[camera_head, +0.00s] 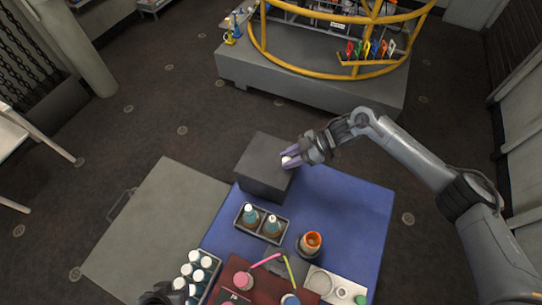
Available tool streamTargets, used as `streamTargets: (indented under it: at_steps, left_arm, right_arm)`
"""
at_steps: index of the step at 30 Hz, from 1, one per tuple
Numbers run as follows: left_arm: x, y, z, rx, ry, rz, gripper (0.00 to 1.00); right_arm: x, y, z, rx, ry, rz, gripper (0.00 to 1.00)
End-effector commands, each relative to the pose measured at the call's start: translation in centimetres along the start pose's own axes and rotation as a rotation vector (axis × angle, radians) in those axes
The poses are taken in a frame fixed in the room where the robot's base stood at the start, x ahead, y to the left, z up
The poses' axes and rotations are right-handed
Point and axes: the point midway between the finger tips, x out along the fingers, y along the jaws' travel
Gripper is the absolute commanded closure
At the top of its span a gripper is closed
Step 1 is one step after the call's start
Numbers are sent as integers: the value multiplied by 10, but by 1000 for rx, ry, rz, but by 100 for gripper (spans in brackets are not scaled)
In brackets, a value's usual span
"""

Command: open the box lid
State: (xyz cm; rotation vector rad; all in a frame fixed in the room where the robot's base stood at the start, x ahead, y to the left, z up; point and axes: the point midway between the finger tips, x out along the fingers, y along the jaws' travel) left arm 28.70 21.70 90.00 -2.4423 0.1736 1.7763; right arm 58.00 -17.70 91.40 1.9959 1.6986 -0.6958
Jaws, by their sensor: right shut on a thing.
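A dark grey box (262,183) stands at the back edge of the blue mat, and its lid (263,150) lies flat on top, looking shut. My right gripper (290,159) is at the right end of the box's top edge. Its purple-tipped fingers are shut on a small white piece there, which looks like a handle or knob of the lid. My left gripper (160,296) is only partly in view at the bottom edge, beside the white-capped bottles, and its fingers cannot be made out.
White-capped bottles (198,267) and a dark red case (240,285) stand in front. The grey table's left part (165,220) is clear.

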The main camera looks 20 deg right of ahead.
Motion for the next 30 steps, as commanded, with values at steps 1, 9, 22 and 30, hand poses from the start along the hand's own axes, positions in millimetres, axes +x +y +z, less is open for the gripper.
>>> streamTargets:
  at_steps: [1, 9, 22, 30]
  left_arm:
    - [0, 0, 0, 0, 0, 0, 57]
    - [-6, -1, -2, 5, -1, -4, 57]
    - [-25, -4, -7, 13, -2, -10, 57]
    - [-30, -3, -9, 9, -1, -7, 57]
  right_arm:
    - [0, 0, 0, 0, 0, 0, 86]
    - [-4, 1, -9, -1, 1, 0, 86]
    - [-15, 7, -37, -3, 4, 1, 86]
    - [-17, 10, -47, -4, 5, 3, 86]
